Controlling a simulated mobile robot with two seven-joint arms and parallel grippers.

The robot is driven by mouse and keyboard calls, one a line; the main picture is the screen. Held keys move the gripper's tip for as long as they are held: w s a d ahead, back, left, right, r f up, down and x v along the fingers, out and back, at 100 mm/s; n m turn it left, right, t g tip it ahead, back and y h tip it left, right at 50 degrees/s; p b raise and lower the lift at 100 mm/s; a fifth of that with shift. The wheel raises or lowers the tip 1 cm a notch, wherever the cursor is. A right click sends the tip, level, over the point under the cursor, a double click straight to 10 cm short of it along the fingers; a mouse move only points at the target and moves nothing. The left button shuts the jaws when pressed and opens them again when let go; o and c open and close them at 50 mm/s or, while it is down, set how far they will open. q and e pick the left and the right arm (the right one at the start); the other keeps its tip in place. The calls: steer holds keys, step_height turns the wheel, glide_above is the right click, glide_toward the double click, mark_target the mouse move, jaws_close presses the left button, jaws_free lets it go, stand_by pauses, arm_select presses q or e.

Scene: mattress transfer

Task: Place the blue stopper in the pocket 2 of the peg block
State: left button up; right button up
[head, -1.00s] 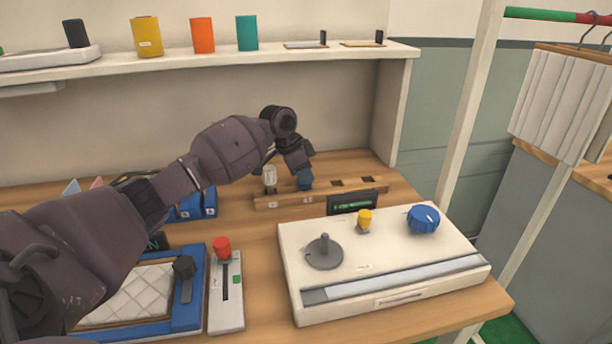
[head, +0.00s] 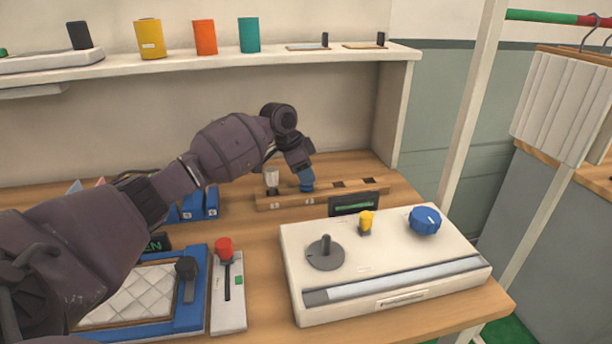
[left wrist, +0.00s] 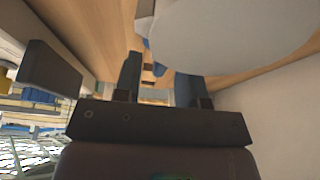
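The peg block (head: 350,194) is a long wooden bar on the table, with numbered labels and dark pockets. A white stopper (head: 272,178) stands in its leftmost pocket. The blue stopper (head: 306,184) is upright at the second pocket, directly below my left gripper (head: 304,168). Its lower end meets the block; how deep it sits is hard to tell. In the left wrist view, the left fingers (left wrist: 157,76) are apart, with wood and dark slots showing between them. A large pale shape there covers part of the view. My right gripper is not in view.
A white console (head: 380,262) with a blue knob (head: 424,220) and yellow knob stands in front of the block. A small dark display (head: 353,204) stands between them. Blue holders and a blue-framed tray lie left. A shelf (head: 330,53) with several cups runs above.

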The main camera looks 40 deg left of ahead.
arm_select(q)
steer(key=p+v, duration=0.2)
steer(key=v, duration=0.9)
steer(key=shift+r, duration=0.1)
